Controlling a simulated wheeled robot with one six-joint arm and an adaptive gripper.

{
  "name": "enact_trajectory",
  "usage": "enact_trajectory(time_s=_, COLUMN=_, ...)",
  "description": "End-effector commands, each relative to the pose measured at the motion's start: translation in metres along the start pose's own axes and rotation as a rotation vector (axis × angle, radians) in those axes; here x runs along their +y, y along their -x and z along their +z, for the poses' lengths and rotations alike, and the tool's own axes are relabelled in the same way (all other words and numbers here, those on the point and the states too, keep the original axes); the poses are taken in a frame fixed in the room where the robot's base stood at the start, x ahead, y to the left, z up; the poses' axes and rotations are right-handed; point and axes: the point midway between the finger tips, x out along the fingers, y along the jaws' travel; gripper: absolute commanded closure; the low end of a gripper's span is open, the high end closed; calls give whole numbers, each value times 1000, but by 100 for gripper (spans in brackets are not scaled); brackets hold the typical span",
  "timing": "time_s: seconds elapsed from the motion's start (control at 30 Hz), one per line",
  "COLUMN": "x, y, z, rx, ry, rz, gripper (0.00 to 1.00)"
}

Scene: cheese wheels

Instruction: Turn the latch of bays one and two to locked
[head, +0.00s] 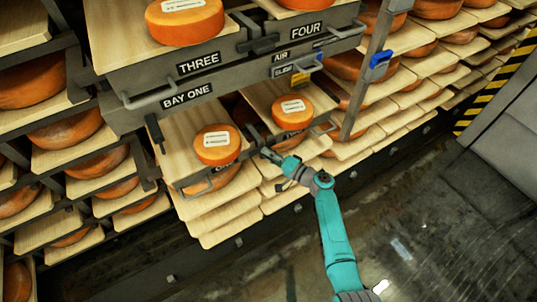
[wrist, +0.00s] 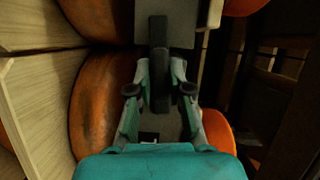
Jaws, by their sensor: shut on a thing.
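The BAY ONE plate (head: 187,95) is on the grey upper front rail. A dark, upright latch-like bar (head: 155,132) hangs below its left end. My gripper (head: 266,153) is at the lower rack front, between two boards with labelled cheeses. In the wrist view, my gripper (wrist: 160,92) is shut on a dark latch handle (wrist: 160,62), which stands upright in the picture between the fingers. A grey plate (wrist: 180,22) is behind the handle. In the head view the held handle is mostly hidden by my gripper, and I cannot read its bay label or lock marking.
Labelled cheese wheels stand left (head: 217,145) and right (head: 292,112) of my gripper. A grey post with a blue clip (head: 379,66) stands to the right. The floor in front (head: 430,215) is open.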

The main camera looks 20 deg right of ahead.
Motion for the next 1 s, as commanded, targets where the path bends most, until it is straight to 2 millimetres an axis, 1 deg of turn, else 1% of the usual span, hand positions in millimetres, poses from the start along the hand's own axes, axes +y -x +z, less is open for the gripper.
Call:
enact_trajectory(time_s=0.1, x=0, y=0, z=-1, rx=1, ry=-50, rz=-20, gripper=100)
enact_trajectory(time_s=0.33, x=1, y=0, z=-1, rx=2, ry=-105, rz=-42, gripper=100)
enact_trajectory(time_s=0.8, x=1, y=0, z=0, rx=2, ry=-117, rz=-47, gripper=100)
enact_trajectory(time_s=0.83, x=1, y=0, z=0, rx=2, ry=-117, rz=-47, gripper=79)
enact_trajectory(time_s=0.87, x=1, y=0, z=0, rx=2, ry=-117, rz=-47, gripper=71)
enact_trajectory(time_s=0.9, x=1, y=0, z=0, rx=2, ry=-117, rz=-47, gripper=61)
enact_trajectory(time_s=0.93, x=1, y=0, z=0, rx=2, ry=-117, rz=-47, gripper=56)
enact_trajectory(time_s=1.0, x=1, y=0, z=0, rx=2, ry=-116, rz=-47, gripper=56)
